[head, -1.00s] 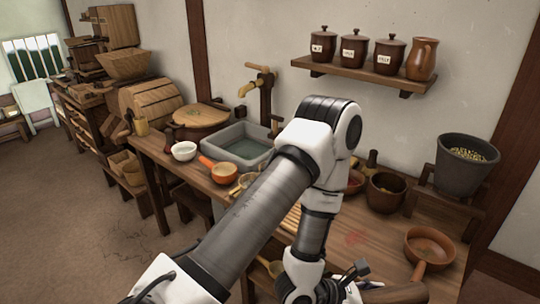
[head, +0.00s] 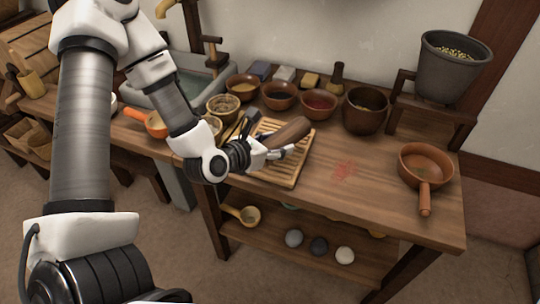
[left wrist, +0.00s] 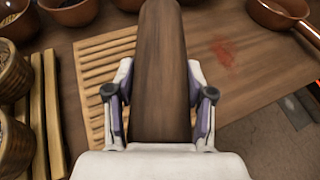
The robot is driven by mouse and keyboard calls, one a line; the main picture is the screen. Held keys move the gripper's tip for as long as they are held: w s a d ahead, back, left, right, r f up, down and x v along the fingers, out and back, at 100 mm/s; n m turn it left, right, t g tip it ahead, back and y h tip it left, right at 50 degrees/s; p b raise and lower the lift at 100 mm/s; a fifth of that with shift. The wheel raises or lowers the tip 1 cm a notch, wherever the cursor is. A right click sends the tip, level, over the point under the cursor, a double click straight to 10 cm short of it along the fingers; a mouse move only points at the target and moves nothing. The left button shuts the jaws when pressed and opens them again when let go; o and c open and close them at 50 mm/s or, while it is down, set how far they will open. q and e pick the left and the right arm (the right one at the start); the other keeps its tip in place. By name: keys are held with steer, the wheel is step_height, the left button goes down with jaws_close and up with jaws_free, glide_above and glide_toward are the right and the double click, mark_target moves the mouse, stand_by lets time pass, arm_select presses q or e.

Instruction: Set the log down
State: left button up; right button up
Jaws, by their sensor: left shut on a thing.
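The log (head: 290,131) is a smooth dark-brown rounded length of wood. My left gripper (head: 279,151) is shut on it over the slatted wooden board (head: 290,172) on the table. In the left wrist view the log (left wrist: 160,55) runs away from me between the two fingers of the gripper (left wrist: 160,92), covering part of the slatted board (left wrist: 98,62). I cannot tell whether the log touches the board. My right gripper is not in view.
Several bowls, including a red-filled one (head: 319,104), and a brown pot (head: 365,110) line the back of the table (head: 375,190). A handled pan (head: 426,165) stands at the right. Bare wood with a red stain (head: 343,171) lies between board and pan.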

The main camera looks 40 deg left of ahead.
arm_select(q)
steer(key=shift+w+a+r+p, duration=0.15)
steer(key=shift+w+a+p, duration=0.65)
steer(key=shift+p, duration=0.35)
steer(key=shift+w+a+f+p, duration=0.15)
steer(key=shift+w+a, duration=0.3)
steer(key=shift+a, duration=0.15)
steer(key=shift+w+a+f+p, duration=0.1)
steer(key=shift+w+a+p, duration=0.05)
steer(key=shift+w+a, duration=0.35)
step_height(320, 180, down, 4)
steer(key=shift+a+r, duration=0.15)
steer(key=shift+r, duration=0.05)
steer(key=shift+f, duration=0.15)
steer(key=shift+f+b, duration=0.1)
steer(key=shift+b, duration=0.35)
steer(key=o, duration=1.4)
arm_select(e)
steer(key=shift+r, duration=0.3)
